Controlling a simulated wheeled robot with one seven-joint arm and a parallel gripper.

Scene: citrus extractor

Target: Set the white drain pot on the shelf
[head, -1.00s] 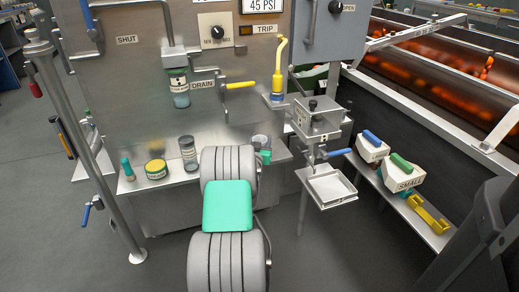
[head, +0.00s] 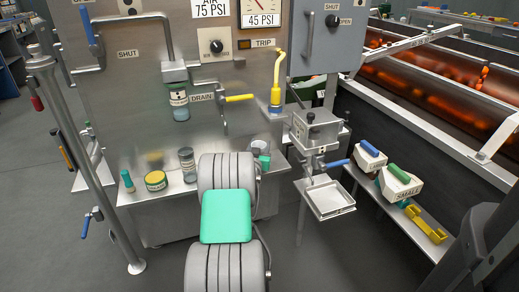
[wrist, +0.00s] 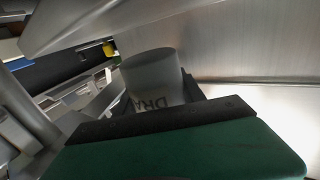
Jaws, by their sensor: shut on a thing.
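The white drain pot (wrist: 152,80), greyish in the shade, stands between my jaws in the wrist view, with part of its "DRAIN" lettering showing. My gripper (wrist: 160,108) is shut on it, and the dark jaw bar hides its lower part. In the head view the pot (head: 259,147) shows small beside my grey ribbed arm, with a green part of my gripper (head: 264,160) against it. The metal shelf (head: 140,196) runs along the foot of the machine panel. The pot is near the shelf's right part; I cannot tell whether it touches the shelf.
A green bottle (head: 128,181), a yellow-banded tin (head: 156,181) and a grey jar (head: 187,164) stand on the shelf's left part. The yellow drain handle (head: 239,98) juts from the panel above. A box with a square tray (head: 330,199) stands to the right.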

